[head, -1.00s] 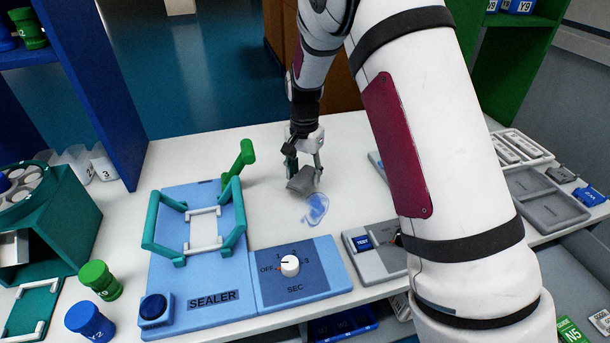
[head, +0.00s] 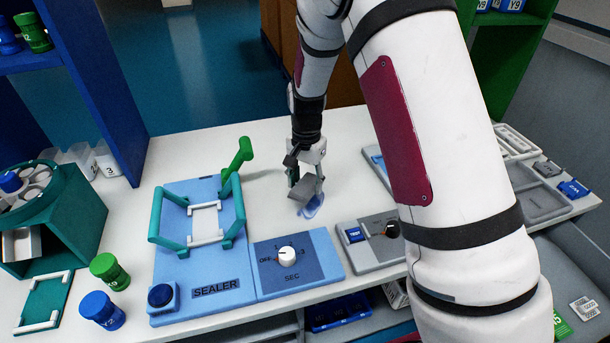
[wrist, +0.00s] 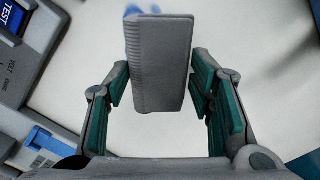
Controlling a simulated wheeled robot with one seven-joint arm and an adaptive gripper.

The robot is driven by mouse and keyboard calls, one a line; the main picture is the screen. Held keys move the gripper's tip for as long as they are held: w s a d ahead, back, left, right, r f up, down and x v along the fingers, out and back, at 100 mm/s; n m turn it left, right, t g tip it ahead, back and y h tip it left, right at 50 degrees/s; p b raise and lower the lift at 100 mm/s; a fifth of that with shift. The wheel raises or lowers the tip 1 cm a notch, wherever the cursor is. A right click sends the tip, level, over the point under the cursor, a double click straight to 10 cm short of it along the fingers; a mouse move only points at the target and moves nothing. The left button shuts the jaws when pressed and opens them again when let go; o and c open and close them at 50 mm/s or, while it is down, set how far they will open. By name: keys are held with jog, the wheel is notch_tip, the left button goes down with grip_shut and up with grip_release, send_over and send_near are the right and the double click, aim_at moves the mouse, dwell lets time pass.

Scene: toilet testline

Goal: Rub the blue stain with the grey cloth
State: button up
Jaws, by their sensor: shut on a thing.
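The grey cloth (head: 303,191) is a blocky grey pad held in my gripper (head: 306,178) over the white table. The blue stain (head: 314,207) is a smear on the table, partly hidden behind the cloth in the head view. Whether the cloth touches the table cannot be told. In the wrist view, the cloth (wrist: 162,62) stands between the green-padded fingers of my gripper (wrist: 160,85). A bit of the blue stain (wrist: 131,10) shows past the cloth's top left.
The blue sealer (head: 195,265) with green handles and a dial panel (head: 290,275) stands left and in front of the stain. A grey tester (head: 365,252) with a dial is at front right. Bare white table (head: 265,165) lies behind and left of my gripper.

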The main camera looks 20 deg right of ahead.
jog(key=shift+s+r+p, duration=0.15)
jog(key=shift+s+p, duration=1.65)
jog(key=shift+s, duration=1.45)
notch_tip(320, 180, up, 6)
jog(key=p, duration=0.2)
jog(key=shift+p, duration=0.35)
notch_tip(320, 180, up, 3)
jog(key=shift+p, duration=0.6)
